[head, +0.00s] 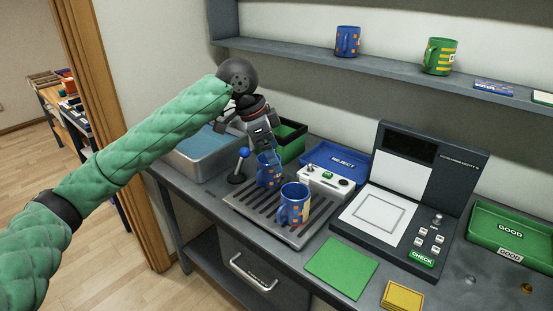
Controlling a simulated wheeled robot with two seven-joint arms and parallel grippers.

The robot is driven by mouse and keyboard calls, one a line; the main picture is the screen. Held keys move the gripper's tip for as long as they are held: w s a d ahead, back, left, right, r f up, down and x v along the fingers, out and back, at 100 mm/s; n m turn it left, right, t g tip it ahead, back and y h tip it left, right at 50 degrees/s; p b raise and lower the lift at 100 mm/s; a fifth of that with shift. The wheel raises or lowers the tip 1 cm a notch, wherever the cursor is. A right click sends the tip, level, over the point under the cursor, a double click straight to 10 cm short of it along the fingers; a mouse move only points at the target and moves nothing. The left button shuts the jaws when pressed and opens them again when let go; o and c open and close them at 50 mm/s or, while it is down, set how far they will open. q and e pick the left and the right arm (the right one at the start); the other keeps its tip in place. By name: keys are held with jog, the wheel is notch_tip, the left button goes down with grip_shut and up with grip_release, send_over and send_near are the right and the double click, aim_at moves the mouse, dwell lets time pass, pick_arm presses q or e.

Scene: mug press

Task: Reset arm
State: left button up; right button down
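My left arm reaches in from the left in a green quilted sleeve. My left gripper (270,148) points down over the back blue mug (266,177) on the slotted metal tray (244,207). The fingertips are at or just behind that mug's rim; I cannot tell if they touch it or how far apart they are. A second blue mug with an orange and white pattern (293,207) stands upright in front of it on the tray. My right gripper is not in view.
A blue-knobbed lever (241,162) and a white control box (326,183) flank the mugs. A blue REJECT tray (342,161), a check station (376,216) and a green GOOD tray (510,235) stand further right. Above, a shelf (380,75) holds a blue mug (347,41) and a green mug (440,56).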

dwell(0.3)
pick_arm(q)
jog(key=w+a+r+n+t, duration=0.1)
jog(key=w+r+n+t, duration=0.3)
jog(key=r+t, duration=0.65)
jog(key=s+a+f+n+g+y, duration=0.1)
jog(key=s+a+f+n, duration=0.3)
jog(key=f, duration=0.7)
jog(key=s+a+f+n+y, duration=0.1)
jog(key=s+f, duration=0.5)
jog(key=f, duration=0.4)
jog(key=s+a+f+n+g+y, duration=0.1)
jog(key=s+a+f+n, duration=0.3)
jog(key=f, duration=0.7)
jog(key=s+f+g, duration=0.3)
jog(key=s+f, duration=0.8)
jog(key=s, duration=0.3)
jog(key=s+f+n+g, duration=0.1)
jog(key=s+f+g, duration=0.3)
jog(key=s+f, duration=0.8)
jog(key=s+d, duration=0.1)
jog(key=s, duration=0.2)
jog(key=shift+f, duration=0.15)
